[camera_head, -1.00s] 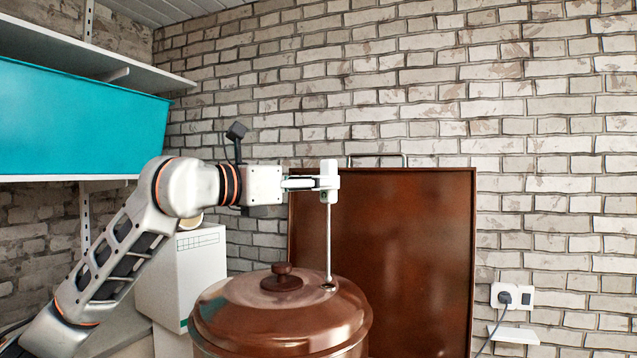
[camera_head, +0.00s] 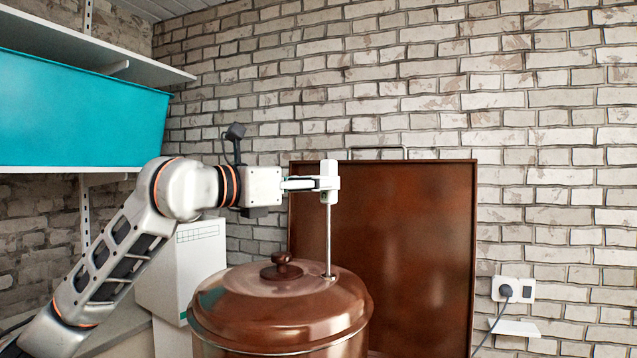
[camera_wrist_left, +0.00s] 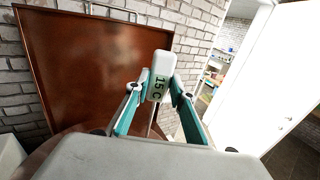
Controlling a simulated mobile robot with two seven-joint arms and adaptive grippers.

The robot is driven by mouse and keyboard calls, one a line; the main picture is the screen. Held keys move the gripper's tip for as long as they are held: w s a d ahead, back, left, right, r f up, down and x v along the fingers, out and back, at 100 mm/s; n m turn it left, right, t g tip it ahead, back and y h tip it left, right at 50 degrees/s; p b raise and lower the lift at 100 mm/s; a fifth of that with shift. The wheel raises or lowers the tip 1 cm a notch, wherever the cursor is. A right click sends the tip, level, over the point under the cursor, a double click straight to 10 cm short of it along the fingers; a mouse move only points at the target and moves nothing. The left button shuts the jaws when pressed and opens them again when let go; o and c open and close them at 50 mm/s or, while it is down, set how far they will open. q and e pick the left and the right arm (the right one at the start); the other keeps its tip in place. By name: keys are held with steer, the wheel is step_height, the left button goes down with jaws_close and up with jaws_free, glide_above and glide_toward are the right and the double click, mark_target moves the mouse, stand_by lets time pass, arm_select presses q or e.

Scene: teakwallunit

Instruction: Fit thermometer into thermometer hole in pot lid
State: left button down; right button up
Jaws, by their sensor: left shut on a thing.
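The thermometer (camera_head: 329,176) has a white head and a thin metal probe that hangs straight down. The pot lid (camera_head: 240,297) is glossy brown with a round knob. The probe's lower end meets the thermometer hole (camera_head: 329,277), right of the knob; its tip is hidden there. My right gripper is not in view.
A brown panel (camera_head: 420,250) leans on the brick wall behind the pot. White boxes (camera_head: 200,260) stand left of the pot, below a shelf with a teal bin (camera_head: 80,115). A wall socket with a plug (camera_head: 512,290) is at the right.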

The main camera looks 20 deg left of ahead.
mark_target(324, 199)
arm_select(q)
steer(key=shift+f+b, duration=1)
steer(key=shift+f, duration=0.55)
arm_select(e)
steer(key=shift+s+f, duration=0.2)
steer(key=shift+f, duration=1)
arm_select(q)
steer(key=shift+f+b, duration=0.5)
steer(key=shift+f, duration=0.25)
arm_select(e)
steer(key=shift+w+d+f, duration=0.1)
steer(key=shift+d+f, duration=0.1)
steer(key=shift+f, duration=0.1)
arm_select(q)
steer(key=shift+f, duration=0.5)
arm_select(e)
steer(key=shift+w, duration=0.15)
arm_select(q)
steer(key=shift+f+b, duration=0.9)
steer(key=shift+f, duration=0.2)
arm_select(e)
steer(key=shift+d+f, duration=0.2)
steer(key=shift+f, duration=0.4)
arm_select(q)
steer(key=shift+f+b, duration=0.3)
steer(key=shift+f, duration=0.25)
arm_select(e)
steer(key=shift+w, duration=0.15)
